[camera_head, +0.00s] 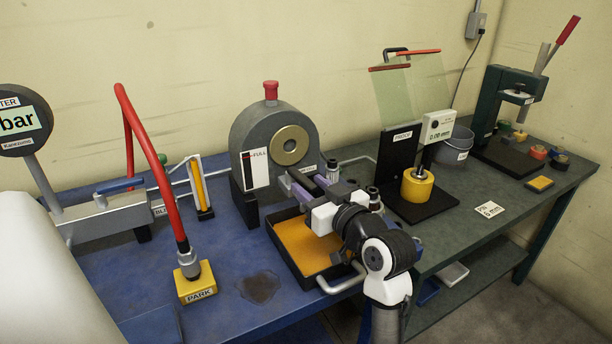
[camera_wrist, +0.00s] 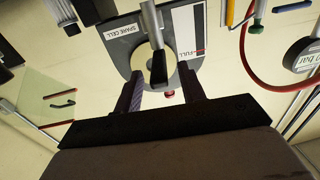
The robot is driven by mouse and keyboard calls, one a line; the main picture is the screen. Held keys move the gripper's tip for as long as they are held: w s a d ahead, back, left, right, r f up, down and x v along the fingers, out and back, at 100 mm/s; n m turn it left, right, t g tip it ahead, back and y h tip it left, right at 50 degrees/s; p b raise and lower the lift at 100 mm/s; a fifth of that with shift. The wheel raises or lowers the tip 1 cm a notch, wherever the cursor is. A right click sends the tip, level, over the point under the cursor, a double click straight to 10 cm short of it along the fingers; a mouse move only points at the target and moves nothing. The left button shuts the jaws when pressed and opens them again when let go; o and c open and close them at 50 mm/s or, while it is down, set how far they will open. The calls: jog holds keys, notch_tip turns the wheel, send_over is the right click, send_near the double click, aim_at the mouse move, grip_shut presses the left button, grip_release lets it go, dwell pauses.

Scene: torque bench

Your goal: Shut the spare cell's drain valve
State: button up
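The spare cell (camera_head: 246,133) is a grey round-topped block with a brass disc, a red cap and a white strip reading FULL. In the wrist view the cell (camera_wrist: 115,48) bears a SPARE CELL label. A grey lever with a dark tip (camera_wrist: 158,68) shows there in front of the disc, between my fingers. It looks like the drain valve's handle, but I cannot tell its turn. My gripper (camera_head: 298,184) is at the cell's front, fingers apart; the wrist view shows the gap (camera_wrist: 164,71) with no clear contact on the lever. The valve body is hidden in the head view.
A black tray (camera_head: 307,272) with an amber floor lies under my gripper. A red hose (camera_head: 163,185) runs to the yellow PARK block (camera_head: 197,285), beside a dark stain (camera_head: 258,287). A test stand with a yellow cylinder (camera_head: 417,186) stands right. The front right bench is mostly clear.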

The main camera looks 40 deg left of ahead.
jog(key=shift+x, duration=1.25)
grip_shut()
